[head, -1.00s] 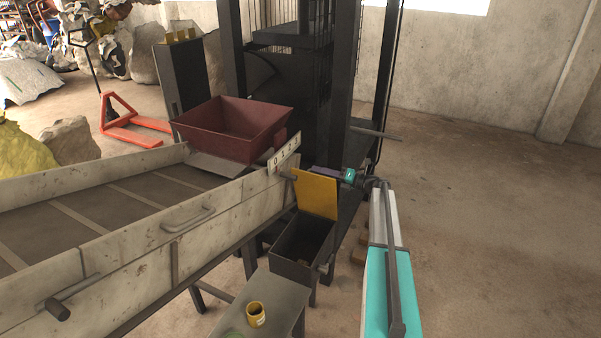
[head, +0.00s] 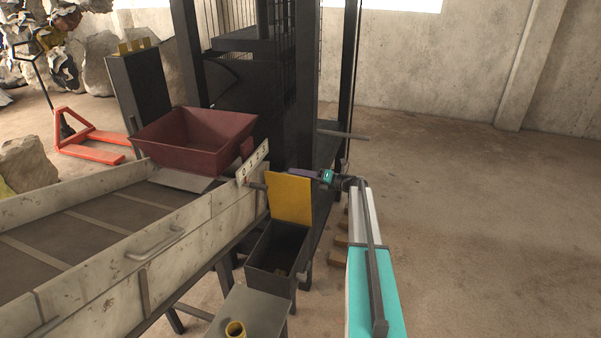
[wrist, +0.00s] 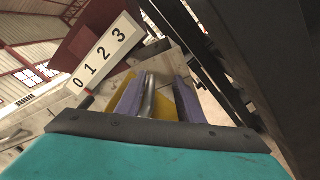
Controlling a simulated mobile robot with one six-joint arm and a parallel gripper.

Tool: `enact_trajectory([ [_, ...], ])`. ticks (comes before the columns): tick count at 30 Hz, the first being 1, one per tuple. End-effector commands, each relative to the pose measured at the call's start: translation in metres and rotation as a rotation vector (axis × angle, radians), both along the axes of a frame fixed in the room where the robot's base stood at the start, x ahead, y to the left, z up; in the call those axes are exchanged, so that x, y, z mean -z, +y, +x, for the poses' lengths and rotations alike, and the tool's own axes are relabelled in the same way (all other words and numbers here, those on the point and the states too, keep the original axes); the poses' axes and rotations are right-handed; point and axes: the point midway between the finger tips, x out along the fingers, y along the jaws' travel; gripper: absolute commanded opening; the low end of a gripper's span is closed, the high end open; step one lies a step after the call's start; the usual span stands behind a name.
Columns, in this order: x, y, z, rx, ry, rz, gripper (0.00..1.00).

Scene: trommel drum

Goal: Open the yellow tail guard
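The yellow tail guard (head: 290,198) is a flat plate standing upright at the tail end of the conveyor, above the back of a dark open box. My gripper (head: 303,173) is at the guard's top right edge in the head view. In the wrist view, the two purple fingers of my gripper (wrist: 157,95) are spread apart. A grey metal bar (wrist: 148,97) lies between them, nearer the left finger, with a gap to the right finger. The yellow guard (wrist: 165,105) shows behind the bar and fingers. Contact with the bar cannot be told.
The dark box (head: 278,249) sits below the guard. A white plate numbered 0 to 3 (wrist: 106,52) is close to my gripper's left. A dark frame (head: 300,80) rises behind. Open floor lies to the right.

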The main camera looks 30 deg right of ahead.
Motion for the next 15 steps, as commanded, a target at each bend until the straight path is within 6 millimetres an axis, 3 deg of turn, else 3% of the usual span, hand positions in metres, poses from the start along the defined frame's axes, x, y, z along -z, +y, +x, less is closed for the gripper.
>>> enact_trajectory([
  [15, -0.0004, 0.0084, 0.0038, -0.009, 0.001, -0.003, 0.29],
])
